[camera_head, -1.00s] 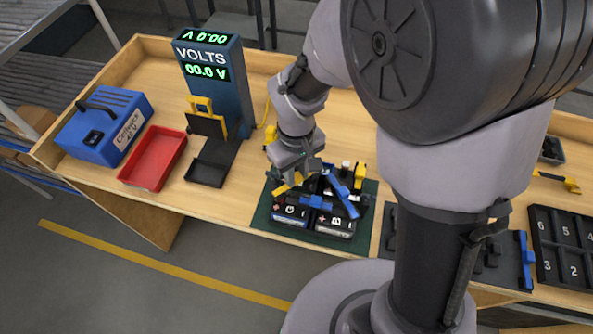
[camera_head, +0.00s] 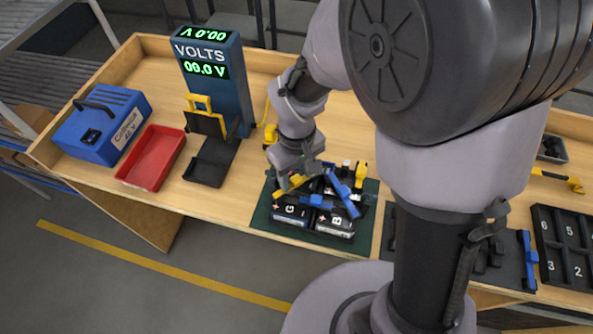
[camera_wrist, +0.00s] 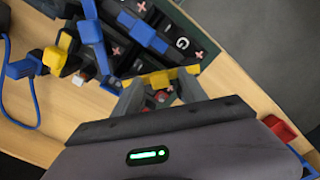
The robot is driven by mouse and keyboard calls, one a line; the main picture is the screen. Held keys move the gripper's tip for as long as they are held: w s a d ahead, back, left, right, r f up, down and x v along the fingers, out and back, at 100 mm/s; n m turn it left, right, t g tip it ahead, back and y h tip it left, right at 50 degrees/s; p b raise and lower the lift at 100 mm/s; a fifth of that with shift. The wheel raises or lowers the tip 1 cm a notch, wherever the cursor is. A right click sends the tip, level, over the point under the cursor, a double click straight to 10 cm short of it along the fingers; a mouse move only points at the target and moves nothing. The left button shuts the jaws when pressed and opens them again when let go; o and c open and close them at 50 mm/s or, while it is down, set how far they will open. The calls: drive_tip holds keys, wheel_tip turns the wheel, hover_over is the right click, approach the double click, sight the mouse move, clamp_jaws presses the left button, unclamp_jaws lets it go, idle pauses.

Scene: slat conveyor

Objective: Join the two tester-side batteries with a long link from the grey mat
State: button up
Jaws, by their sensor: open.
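Batteries stand in a block on the green mat (camera_head: 262,216). The front left one (camera_head: 290,211), marked G, and the front right one (camera_head: 335,222) are bridged by a short blue link (camera_head: 317,201). A longer blue bar (camera_head: 342,195) slants across the right side. My gripper (camera_head: 293,181) is low over the tester-side batteries. In the wrist view its fingers (camera_wrist: 160,92) are apart, with a yellow bar (camera_wrist: 160,79) lying across between them. Red terminal tops (camera_wrist: 161,97) show beside that bar. Whether the bar is seated on terminals cannot be told. The rear batteries are mostly hidden.
The grey mat (camera_head: 391,232) lies to the right, partly behind my arm, with a blue link (camera_head: 528,262) at its right edge. A numbered black tray (camera_head: 563,255) is beyond. The voltage tester (camera_head: 216,75), a red tray (camera_head: 150,158) and a blue charger (camera_head: 100,125) stand left.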

wheel_tip(320, 180, up, 17)
drive_tip(key=p, duration=0.5)
drive_tip(key=shift+r, duration=0.2)
